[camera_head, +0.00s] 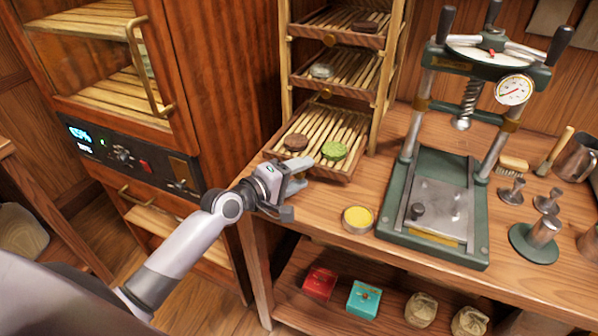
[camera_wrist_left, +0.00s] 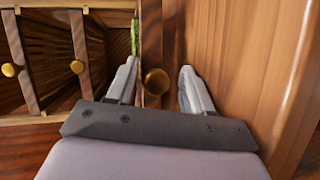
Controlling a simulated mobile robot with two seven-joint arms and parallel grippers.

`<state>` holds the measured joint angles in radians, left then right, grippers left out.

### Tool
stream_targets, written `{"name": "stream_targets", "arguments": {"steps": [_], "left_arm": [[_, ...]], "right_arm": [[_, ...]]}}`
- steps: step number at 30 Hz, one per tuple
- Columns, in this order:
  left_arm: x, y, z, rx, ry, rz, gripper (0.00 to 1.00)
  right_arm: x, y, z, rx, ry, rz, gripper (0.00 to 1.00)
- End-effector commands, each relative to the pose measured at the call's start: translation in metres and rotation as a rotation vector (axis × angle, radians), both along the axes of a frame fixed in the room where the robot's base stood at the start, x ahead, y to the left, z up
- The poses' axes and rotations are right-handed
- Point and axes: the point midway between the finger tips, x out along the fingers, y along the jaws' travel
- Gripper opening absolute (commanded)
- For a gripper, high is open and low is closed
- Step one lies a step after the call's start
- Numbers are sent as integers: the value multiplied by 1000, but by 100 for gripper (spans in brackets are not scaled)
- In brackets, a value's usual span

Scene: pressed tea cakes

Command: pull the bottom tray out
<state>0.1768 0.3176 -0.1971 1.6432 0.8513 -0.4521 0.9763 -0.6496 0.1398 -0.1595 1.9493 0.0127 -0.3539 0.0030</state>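The bottom tray (camera_head: 318,126) of the wooden rack (camera_head: 284,75) is slatted. It sits farther forward than the trays above it. A dark brown tea cake (camera_head: 296,142) and a green one (camera_head: 334,151) lie on it. My left gripper (camera_head: 298,188) is at the tray's front edge and hides part of it. In the left wrist view the gripper (camera_wrist_left: 159,72) is open, with a round brass knob (camera_wrist_left: 155,82) between its fingers. Gaps show between knob and fingers. A sliver of green cake (camera_wrist_left: 134,37) shows beyond the left finger. My right gripper is out of view.
A green press (camera_head: 435,205) stands right of the rack, with a yellow tin (camera_head: 358,218) before it. A wooden cabinet (camera_head: 215,80) stands left. Boxes and pouches lie on the shelf below. Some tabletop is free between tin and tray.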

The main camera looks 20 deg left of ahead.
Motion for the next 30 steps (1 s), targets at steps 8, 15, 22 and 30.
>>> {"name": "stream_targets", "arguments": {"steps": [8, 15, 22, 30], "left_arm": [[-5, 2, 2, -4, 0, 1, 50], [-34, 16, 8, -2, 1, 0, 50], [-57, 27, 13, -2, 1, 1, 50], [-64, 30, 16, -1, 0, 0, 50]], "right_arm": [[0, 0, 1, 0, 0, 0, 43], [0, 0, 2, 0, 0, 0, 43], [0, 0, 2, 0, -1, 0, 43], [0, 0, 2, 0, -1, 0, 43]]}}
